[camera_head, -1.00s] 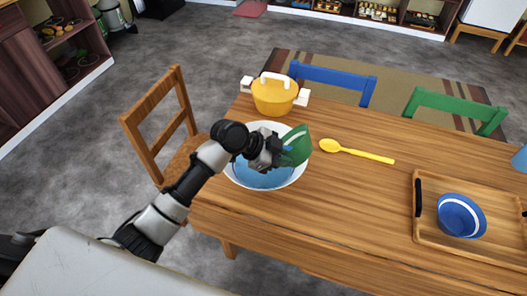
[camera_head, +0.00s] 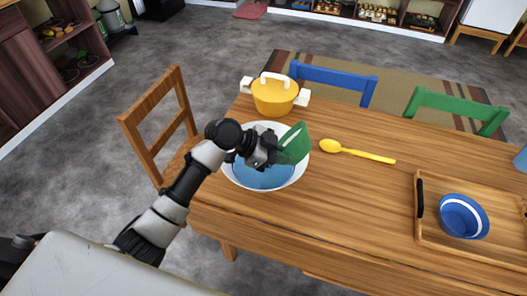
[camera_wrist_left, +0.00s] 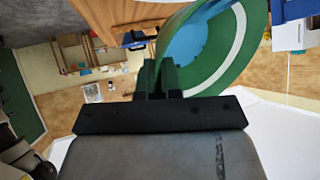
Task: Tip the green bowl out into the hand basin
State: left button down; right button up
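The green bowl (camera_head: 293,145) is tipped steeply on its side above the right part of the hand basin. The basin (camera_head: 236,179) is a white round bowl with blue inside, standing on the table's left end. My left gripper (camera_head: 276,152) is shut on the bowl's edge. In the left wrist view the gripper's fingers (camera_wrist_left: 166,78) pinch the green bowl (camera_wrist_left: 228,68), which shows a white band and a light blue patch. The arm hides part of the basin, and I cannot tell whether anything is left in the bowl. My right gripper is out of view.
A yellow pot (camera_head: 273,97) stands just behind the basin. A yellow spoon (camera_head: 358,152) lies to the right. A wooden tray (camera_head: 430,238) holds a blue bowl (camera_head: 462,217). Chairs stand around the table; its middle front (camera_head: 340,220) is clear.

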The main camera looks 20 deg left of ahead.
aim_at(291, 164)
pick_arm(q)
jog(key=y+p, duration=0.1)
jog(key=d+f+y+p, duration=0.1)
jog(key=p, duration=0.1)
jog(key=d+m+y+p, duration=0.1)
jog(key=shift+s+f, duration=0.15)
jog(key=shift+s, duration=0.1)
jog(key=shift+d+f+y, duration=0.1)
jog(key=shift+f+y, duration=0.2)
jog(key=shift+f, duration=0.05)
jog(key=shift+d+r+p, duration=0.2)
jog(key=shift+d+p, duration=0.1)
jog(key=shift+p, duration=0.25)
jog(key=s+d+f+m+t+y+p, duration=0.1)
jog(key=d+y+p, duration=0.5)
jog(key=p, duration=0.1)
jog(key=shift+s+d+m+y+p, duration=0.2)
jog(key=shift+d+m+y+p, duration=0.1)
jog(key=shift+d+y+p, duration=0.1)
